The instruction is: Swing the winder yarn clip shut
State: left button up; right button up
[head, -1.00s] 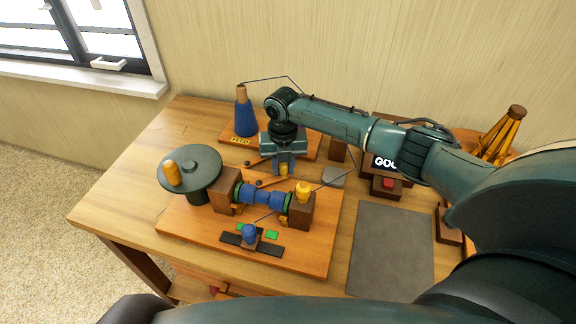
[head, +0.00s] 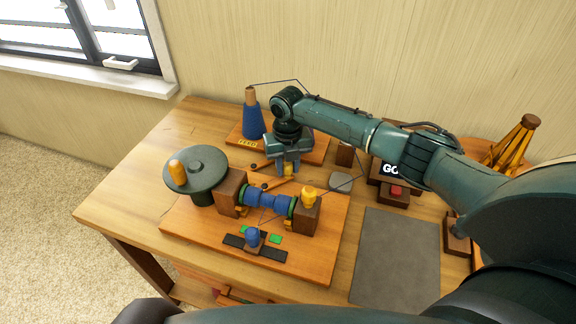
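The winder stands on an orange wooden board (head: 315,262). It has a blue spool (head: 268,200) between two brown blocks and a dark round wheel (head: 205,160) with an orange handle. Behind the spool lie two thin wooden bars with dark knobs; the upper bar (head: 268,164) and lower bar (head: 275,185) look like parts of the yarn clip, but I cannot tell for sure. My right gripper (head: 288,170) points down behind the spool, its fingers either side of a small yellow piece (head: 289,171). Whether it grips that piece is unclear. My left gripper is out of view.
A blue yarn cone (head: 251,122) stands behind left. A yellow knob (head: 309,194) tops the right block, and a blue knob (head: 252,237) sits on a dark track in front. A red button (head: 396,191) and bare grey mat (head: 396,257) lie to the right.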

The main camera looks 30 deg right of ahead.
aim_at(287, 164)
jog(key=shift+o, duration=0.5)
notch_tip(287, 164, up, 13)
dwell(0.7)
